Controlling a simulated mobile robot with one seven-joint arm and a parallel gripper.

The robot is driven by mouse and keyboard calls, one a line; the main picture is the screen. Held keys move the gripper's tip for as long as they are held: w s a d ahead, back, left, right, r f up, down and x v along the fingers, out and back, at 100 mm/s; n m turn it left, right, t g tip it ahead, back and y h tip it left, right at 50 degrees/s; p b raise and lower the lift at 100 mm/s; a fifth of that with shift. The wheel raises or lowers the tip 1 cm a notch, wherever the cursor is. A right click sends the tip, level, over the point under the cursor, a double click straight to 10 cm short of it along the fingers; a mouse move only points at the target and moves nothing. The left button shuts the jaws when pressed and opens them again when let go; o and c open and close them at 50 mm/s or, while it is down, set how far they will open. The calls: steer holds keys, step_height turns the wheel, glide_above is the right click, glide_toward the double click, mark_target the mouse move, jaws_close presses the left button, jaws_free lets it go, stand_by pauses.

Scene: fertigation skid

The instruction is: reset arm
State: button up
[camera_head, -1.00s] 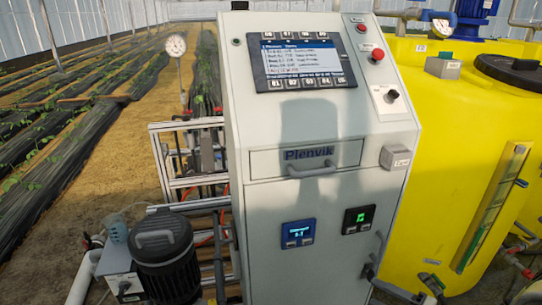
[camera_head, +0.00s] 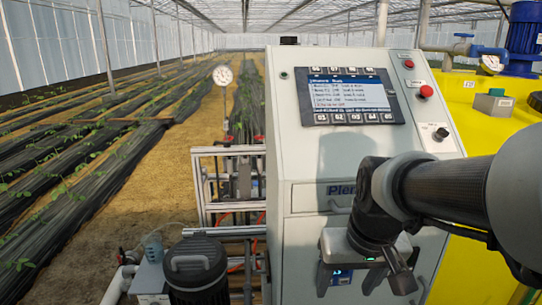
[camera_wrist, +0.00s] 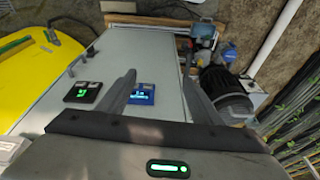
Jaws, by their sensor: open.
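My gripper (camera_head: 372,283) is in front of the lower part of the grey control cabinet (camera_head: 300,160) in the head view, with my arm reaching in from the right. In the wrist view its two fingers (camera_wrist: 158,95) stand wide apart with nothing between them but the cabinet front behind. The gripper is open and empty. My arm and gripper hide part of the cabinet's name plate and its lower displays in the head view. A blue display (camera_wrist: 141,94) and a black display with green digits (camera_wrist: 82,92) show in the wrist view.
A black pump motor (camera_head: 198,268) and a metal pipe frame (camera_head: 205,185) are at the left. A red button (camera_head: 426,91) sits on the panel. Crop rows with open ground lie further left.

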steer(key=s+r+t+p, duration=0.1)
steer(key=s+r+t, duration=0.2)
steer(key=s+r, duration=0.45)
step_height(320, 180, up, 15)
steer(key=p, duration=1.5)
steer(key=shift+d+g+p, duration=0.3)
steer(key=shift+d, duration=0.05)
steer(key=shift+s+f, duration=0.1)
